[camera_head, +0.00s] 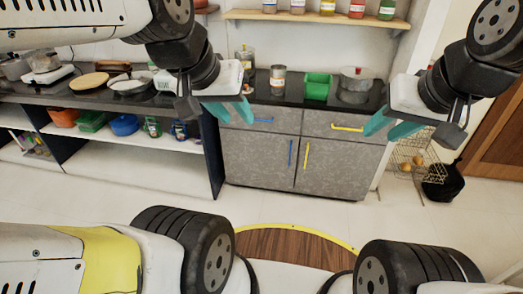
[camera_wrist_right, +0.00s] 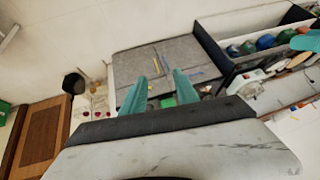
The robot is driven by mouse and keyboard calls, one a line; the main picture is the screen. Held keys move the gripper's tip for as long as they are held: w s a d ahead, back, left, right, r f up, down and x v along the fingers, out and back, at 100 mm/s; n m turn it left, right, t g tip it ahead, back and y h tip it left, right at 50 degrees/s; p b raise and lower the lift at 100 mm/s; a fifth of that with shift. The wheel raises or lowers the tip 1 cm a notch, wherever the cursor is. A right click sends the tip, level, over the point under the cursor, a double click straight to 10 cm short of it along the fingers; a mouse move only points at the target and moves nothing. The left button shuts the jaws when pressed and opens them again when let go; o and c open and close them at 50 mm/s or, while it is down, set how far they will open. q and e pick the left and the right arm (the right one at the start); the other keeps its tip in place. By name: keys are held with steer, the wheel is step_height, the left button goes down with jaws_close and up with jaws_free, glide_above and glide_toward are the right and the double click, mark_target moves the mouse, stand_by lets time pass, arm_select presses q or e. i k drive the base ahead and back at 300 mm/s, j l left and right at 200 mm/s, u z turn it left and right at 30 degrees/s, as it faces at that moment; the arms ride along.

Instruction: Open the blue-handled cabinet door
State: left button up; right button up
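The grey cabinet (camera_head: 257,160) stands ahead in the head view, below the counter, with both lower doors looking closed. Its left door has a vertical blue handle (camera_head: 290,153). The right door has a vertical yellow handle (camera_head: 306,154) close beside it. My left gripper (camera_head: 232,110) is open and empty, up and to the left of the blue door handle in the picture. My right gripper (camera_head: 390,127) is open and empty, to the right of the cabinet in the picture. Its two teal fingers, spread apart, also show in the right wrist view (camera_wrist_right: 160,75), with the cabinet front beyond them.
Drawers with a blue handle (camera_head: 262,120) and a yellow handle (camera_head: 347,128) sit above the doors. A green bin (camera_head: 317,86), a can (camera_head: 278,80) and a pot (camera_head: 356,82) stand on the counter. A wire rack (camera_head: 412,155) is at right. Floor before the cabinet looks clear.

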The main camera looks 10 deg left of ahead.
mark_target(259, 159)
steer(key=i+j+z, duration=0.1)
steer(key=j, duration=0.25)
steer(key=i+j+z, duration=0.1)
steer(key=j, duration=0.25)
steer(key=i+j, duration=0.2)
steer(key=j, duration=0.2)
steer(key=i+j+z, duration=0.1)
steer(key=j, duration=0.2)
steer(key=i+j+z, duration=0.1)
steer(key=j, duration=0.25)
steer(key=i+j+z, duration=0.1)
steer(key=i+j, duration=0.3)
steer(key=j, duration=0.25)
steer(key=i+j+z, duration=0.15)
steer(key=j, duration=0.2)
steer(key=i, duration=0.25)
